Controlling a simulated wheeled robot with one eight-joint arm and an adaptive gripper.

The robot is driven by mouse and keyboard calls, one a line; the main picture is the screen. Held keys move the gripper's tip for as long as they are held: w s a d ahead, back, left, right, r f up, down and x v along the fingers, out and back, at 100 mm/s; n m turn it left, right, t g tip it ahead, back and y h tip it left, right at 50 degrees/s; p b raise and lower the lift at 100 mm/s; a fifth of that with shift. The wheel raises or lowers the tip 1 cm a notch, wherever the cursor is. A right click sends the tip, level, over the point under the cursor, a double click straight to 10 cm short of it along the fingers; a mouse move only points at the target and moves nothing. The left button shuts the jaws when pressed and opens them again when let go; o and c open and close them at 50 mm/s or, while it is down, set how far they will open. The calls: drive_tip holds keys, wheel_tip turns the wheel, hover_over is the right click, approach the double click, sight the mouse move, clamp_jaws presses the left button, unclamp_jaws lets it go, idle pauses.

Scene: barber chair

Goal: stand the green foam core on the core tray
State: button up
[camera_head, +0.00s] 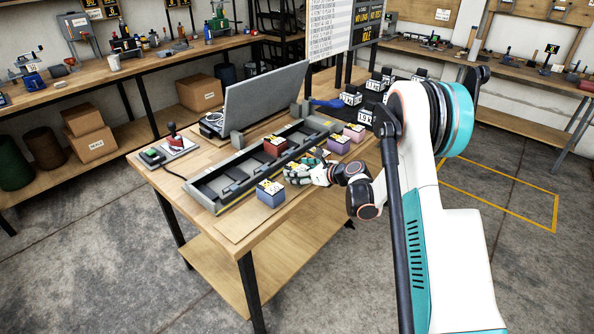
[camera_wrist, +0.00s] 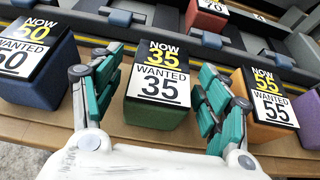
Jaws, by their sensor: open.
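The green foam core (camera_wrist: 160,112) fills the middle of the wrist view, upright on the wooden bench, its label reading NOW 35, WANTED 35. My gripper (camera_wrist: 161,68) is open, with one teal finger on each side of the core. I cannot tell whether either finger touches it. In the head view my gripper (camera_head: 300,174) is low over the bench and mostly hides the green core. The long grey tray (camera_head: 236,173) with compartments, seemingly the core tray, lies just behind the row of cores. A red core (camera_head: 275,146) stands in it.
A blue core (camera_wrist: 40,80) stands close on the left and an orange core (camera_wrist: 270,120) close on the right. Purple (camera_head: 339,145) and pink (camera_head: 354,132) cores stand farther right.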

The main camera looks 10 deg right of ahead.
drive_tip(key=p+v, duration=0.1)
drive_tip(key=v, duration=1)
drive_tip(key=shift+p, duration=0.4)
drive_tip(key=shift+f, duration=0.1)
